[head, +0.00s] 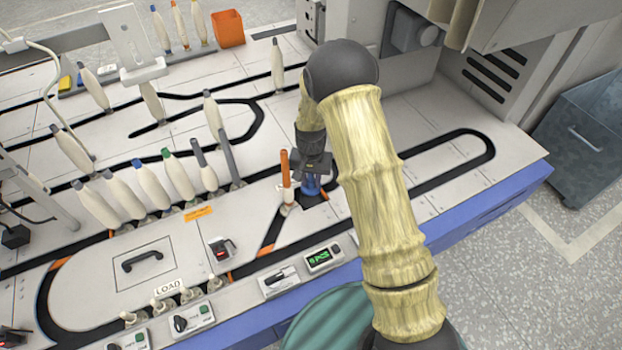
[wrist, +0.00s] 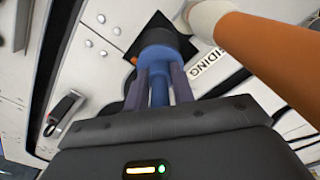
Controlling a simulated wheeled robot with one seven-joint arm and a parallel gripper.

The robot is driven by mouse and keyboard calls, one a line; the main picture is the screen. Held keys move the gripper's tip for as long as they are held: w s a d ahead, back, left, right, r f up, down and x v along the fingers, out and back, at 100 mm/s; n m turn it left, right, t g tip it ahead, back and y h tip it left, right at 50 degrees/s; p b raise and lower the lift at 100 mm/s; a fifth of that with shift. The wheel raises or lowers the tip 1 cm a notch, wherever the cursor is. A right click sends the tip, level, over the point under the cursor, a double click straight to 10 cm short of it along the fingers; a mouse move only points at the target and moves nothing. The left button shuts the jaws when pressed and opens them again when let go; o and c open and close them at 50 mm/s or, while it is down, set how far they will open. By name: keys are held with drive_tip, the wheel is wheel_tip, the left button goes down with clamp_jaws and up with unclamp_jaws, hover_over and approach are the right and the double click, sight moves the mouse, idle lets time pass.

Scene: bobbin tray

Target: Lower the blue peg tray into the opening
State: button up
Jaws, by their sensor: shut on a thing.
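The blue peg tray (head: 311,187) is between the fingers of my gripper (head: 312,174), which points down at the table. In the wrist view my gripper (wrist: 158,82) is shut on the tray's blue peg (wrist: 157,62), and the peg ends in a dark round part. The dark opening (wrist: 127,42) shows around and beyond that part. In the head view the opening (head: 318,199) is mostly hidden by the tray and gripper. I cannot tell how deep the tray sits, or whether it touches the opening's edges.
An orange-topped bobbin (head: 286,168) stands close to the left of my gripper; it fills the upper right of the wrist view (wrist: 275,45). Several bobbins (head: 175,175) stand along the black track to the left. The tabletop is clear to the right.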

drive_tip(key=shift+f+b, duration=2.6)
drive_tip(key=shift+f, duration=0.25)
drive_tip(key=shift+p, duration=0.9)
drive_tip(key=shift+f, duration=0.55)
drive_tip(key=o, duration=0.7)
drive_tip(key=shift+r+p, duration=4.95)
drive_tip(key=shift+r, duration=0.55)
